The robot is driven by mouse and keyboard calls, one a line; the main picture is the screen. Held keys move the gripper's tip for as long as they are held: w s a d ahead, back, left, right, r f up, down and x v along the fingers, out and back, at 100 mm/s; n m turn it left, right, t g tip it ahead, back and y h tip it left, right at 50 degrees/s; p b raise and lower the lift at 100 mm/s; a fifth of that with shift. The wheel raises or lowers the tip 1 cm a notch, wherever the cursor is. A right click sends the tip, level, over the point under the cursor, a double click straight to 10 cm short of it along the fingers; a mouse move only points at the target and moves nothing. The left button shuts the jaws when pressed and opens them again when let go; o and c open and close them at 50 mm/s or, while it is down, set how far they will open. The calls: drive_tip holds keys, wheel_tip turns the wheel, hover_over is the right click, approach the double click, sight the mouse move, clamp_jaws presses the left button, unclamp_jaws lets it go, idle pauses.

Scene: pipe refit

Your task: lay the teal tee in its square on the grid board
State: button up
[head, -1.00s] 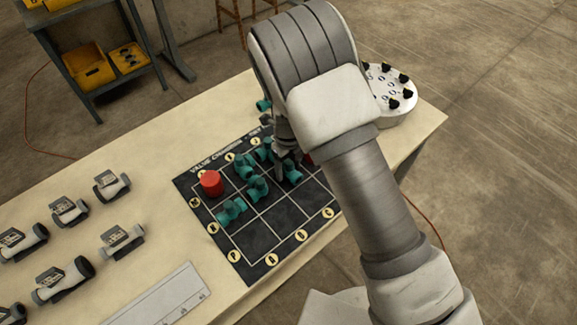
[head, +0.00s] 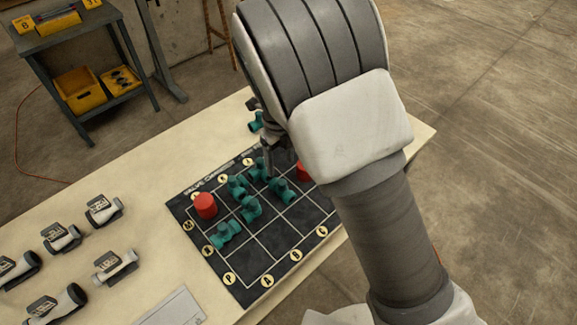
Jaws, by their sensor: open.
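The dark grid board (head: 262,235) lies on the table, with white lines and round yellow labels along its edges. Several teal fittings are on it: one at the front left (head: 223,234), one in the middle (head: 250,209), one behind that (head: 237,187), one at the back (head: 259,169) and one to the right (head: 282,191). Another teal fitting (head: 256,121) lies off the board behind it. I cannot tell for sure which is the tee. My gripper (head: 268,160) is open over the board's back part, close to the back fitting; my arm hides much of it.
A red cylinder (head: 205,206) stands on the board's left; another red piece (head: 302,171) is partly hidden by my arm. Several grey-white valve parts (head: 104,210) lie on the table's left. A pale plate (head: 172,308) lies at the front. A shelf with yellow bins (head: 78,90) stands behind.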

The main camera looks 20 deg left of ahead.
drive_tip(key=shift+r, duration=0.2)
drive_tip(key=s+d+r+n+t+y, duration=0.1)
drive_tip(key=d+r+n+t+y, duration=0.1)
drive_tip(key=d+r+n, duration=1.2)
drive_tip(key=s+d+r+n+t, duration=0.1)
drive_tip(key=s+d+r+n, duration=0.2)
drive_tip(key=d, duration=0.3)
drive_tip(key=s+d+r+n+t+h, duration=0.1)
drive_tip(key=s+d+r+n, duration=0.2)
drive_tip(key=s+d, duration=0.3)
drive_tip(key=s+d+r+n+t+h, duration=0.1)
drive_tip(key=s+d+r+n, duration=0.2)
drive_tip(key=s+d+r, duration=0.2)
drive_tip(key=shift+d+t, duration=0.3)
drive_tip(key=shift+d, duration=0.95)
drive_tip(key=shift+s+a+n, duration=0.1)
drive_tip(key=shift+a+n, duration=0.05)
drive_tip(key=shift+n, duration=0.15)
